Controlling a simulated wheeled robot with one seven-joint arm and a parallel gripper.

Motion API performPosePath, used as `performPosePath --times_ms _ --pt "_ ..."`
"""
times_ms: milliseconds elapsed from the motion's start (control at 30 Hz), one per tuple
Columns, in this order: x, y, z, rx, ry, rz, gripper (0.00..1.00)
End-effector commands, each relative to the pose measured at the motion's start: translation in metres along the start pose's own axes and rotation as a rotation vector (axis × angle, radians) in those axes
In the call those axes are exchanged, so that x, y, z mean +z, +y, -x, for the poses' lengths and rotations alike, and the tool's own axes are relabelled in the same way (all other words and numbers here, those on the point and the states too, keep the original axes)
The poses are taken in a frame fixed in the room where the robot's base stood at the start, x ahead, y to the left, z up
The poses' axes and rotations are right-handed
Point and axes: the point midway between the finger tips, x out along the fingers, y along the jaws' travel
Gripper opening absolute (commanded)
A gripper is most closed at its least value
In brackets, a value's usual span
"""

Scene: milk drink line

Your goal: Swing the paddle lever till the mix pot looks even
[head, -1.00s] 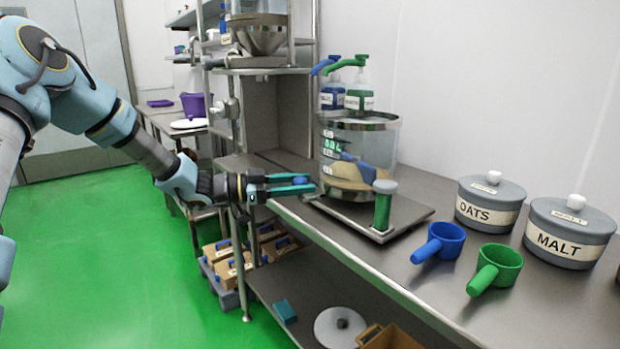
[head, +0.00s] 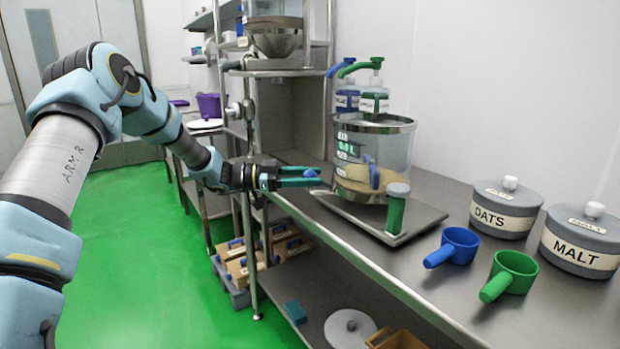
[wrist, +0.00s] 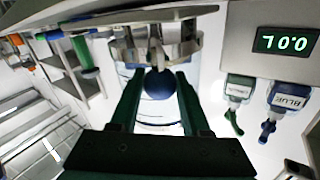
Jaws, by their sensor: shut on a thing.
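The clear mix pot (head: 400,152) with a metal rim stands on a steel plate on the bench. Its lower part holds tan stuff; I cannot tell from here whether it is even. A blue paddle (head: 373,174) shows inside. My gripper (head: 318,177) is at the pot's left side, over the bench edge, its dark green fingers closed around the blue ball knob of the lever (head: 311,173). In the wrist view the knob (wrist: 159,84) sits between the fingertips, in front of the pot. The rest of the lever is mostly hidden.
A green post with a grey cap (head: 397,210) stands at the plate's front. A blue cup (head: 455,245), a green cup (head: 511,272), the OATS pot (head: 505,212) and the MALT pot (head: 580,240) stand to the right. Pump bottles (head: 374,98) are behind the pot. Shelf uprights are close left.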

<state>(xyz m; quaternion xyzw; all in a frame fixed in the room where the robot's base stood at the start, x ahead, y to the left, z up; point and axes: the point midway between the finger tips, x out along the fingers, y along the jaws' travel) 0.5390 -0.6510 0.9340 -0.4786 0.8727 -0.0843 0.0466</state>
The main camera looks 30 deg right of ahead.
Motion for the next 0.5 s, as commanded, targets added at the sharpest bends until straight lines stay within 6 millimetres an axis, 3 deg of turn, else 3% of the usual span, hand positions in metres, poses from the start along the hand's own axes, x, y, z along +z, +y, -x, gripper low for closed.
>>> performPosePath --times_ms 167,200,400,500 --pt "-0.0009 -0.0004 -0.0012 -0.001 0.001 -0.001 0.0" --pt "-0.0009 -0.0004 -0.0012 -0.001 0.001 -0.001 0.51" --pt "-0.0008 -0.0001 -0.0008 0.0 0.001 -0.001 0.74" --pt "-0.0006 0.0 -0.0007 0.0 0.001 -0.001 0.76"
